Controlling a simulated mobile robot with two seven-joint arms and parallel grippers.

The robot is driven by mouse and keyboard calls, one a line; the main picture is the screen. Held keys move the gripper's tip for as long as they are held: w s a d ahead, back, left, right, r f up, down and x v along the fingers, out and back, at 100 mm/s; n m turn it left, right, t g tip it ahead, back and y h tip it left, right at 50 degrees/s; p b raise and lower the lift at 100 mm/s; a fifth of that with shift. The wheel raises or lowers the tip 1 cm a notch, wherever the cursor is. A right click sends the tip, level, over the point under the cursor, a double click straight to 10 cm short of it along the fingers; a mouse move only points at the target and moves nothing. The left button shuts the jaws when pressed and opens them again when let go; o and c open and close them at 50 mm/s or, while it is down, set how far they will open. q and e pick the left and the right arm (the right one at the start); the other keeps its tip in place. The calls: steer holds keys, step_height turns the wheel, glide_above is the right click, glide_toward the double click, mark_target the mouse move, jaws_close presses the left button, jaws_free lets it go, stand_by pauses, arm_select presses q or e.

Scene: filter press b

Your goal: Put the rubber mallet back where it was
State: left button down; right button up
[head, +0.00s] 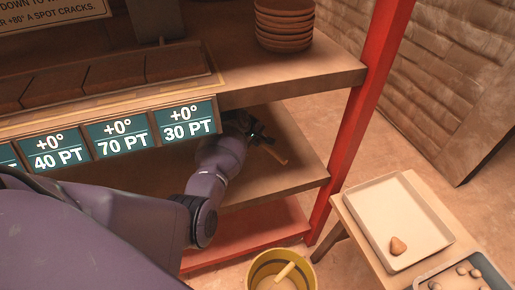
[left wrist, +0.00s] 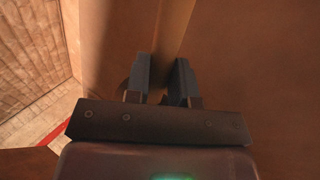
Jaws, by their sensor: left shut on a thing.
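The rubber mallet shows in the head view as a short tan wooden handle (head: 273,154) at the lower shelf, just beyond my left gripper. My left gripper (head: 252,134) reaches in under the upper shelf and is shut on the mallet. The dark mallet head is hard to tell from the dark gripper. In the left wrist view the two fingers (left wrist: 167,82) stand close together, with a tan strip that looks like the handle (left wrist: 177,30) running up from between them. Whether the mallet touches the shelf board is unclear. My right gripper is not in view.
The lower shelf (head: 290,178) is bare near its front right corner. The upper shelf (head: 335,75) overhangs it, and a red post (head: 360,105) stands at its right. A yellow bucket (head: 253,275) is below; a tray (head: 415,215) sits on the table at right.

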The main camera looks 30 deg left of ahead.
arm_select(q)
steer(key=shift+f, duration=0.6)
step_height(320, 180, down, 4)
steer(key=shift+r+b, duration=0.1)
steer(key=shift+b, duration=0.75)
steer(key=shift+f, duration=0.2)
steer(key=shift+r, duration=0.2)
steer(key=c, duration=1.3)
jaws_free()
steer(key=shift+o, duration=0.2)
